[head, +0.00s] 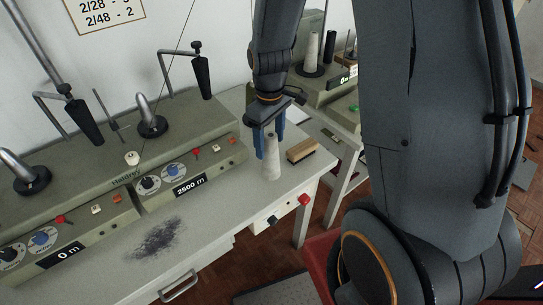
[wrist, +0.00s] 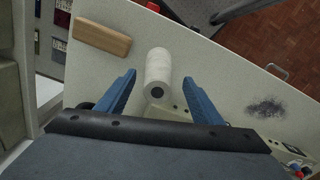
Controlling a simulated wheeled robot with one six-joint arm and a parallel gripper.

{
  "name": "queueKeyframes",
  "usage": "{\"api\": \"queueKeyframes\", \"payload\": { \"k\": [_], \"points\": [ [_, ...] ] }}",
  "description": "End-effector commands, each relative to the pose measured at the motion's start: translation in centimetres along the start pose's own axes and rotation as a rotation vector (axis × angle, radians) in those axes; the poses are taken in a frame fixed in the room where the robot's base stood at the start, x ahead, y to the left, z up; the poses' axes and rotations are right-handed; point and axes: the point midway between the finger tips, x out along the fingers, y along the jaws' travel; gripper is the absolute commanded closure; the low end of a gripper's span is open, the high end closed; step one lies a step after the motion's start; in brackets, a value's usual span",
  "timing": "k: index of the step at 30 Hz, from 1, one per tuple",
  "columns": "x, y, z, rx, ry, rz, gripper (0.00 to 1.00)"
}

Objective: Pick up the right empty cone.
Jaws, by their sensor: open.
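A pale, tapered cone (head: 270,167) stands upright on the grey table near its right end. In the wrist view the cone (wrist: 158,66) shows its narrow top with a dark hole toward me. My gripper (head: 269,149) points down over it with its blue fingers open. In the wrist view my gripper (wrist: 159,79) has one finger on each side of the cone, with a visible gap on both sides. The head view hides part of the cone's top behind the fingers.
A wooden-backed brush or block (head: 301,150) lies just right of the cone. The winding machine (head: 190,135) with knobs and metal arms stands to the left. A dark lint patch (head: 156,239) marks the table front. Another pale cone (head: 312,50) stands on a machine behind.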

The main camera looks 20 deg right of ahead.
Motion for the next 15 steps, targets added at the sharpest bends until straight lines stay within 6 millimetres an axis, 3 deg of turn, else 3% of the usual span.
{"api": "queueKeyframes", "payload": {
  "k": [9,15],
  "points": [
    [3.3,0.3,0.1,0.001,-0.003,-0.001,0.40],
    [4.0,0.4,0.0,0.001,-0.001,0.000,0.40]
  ]
}}
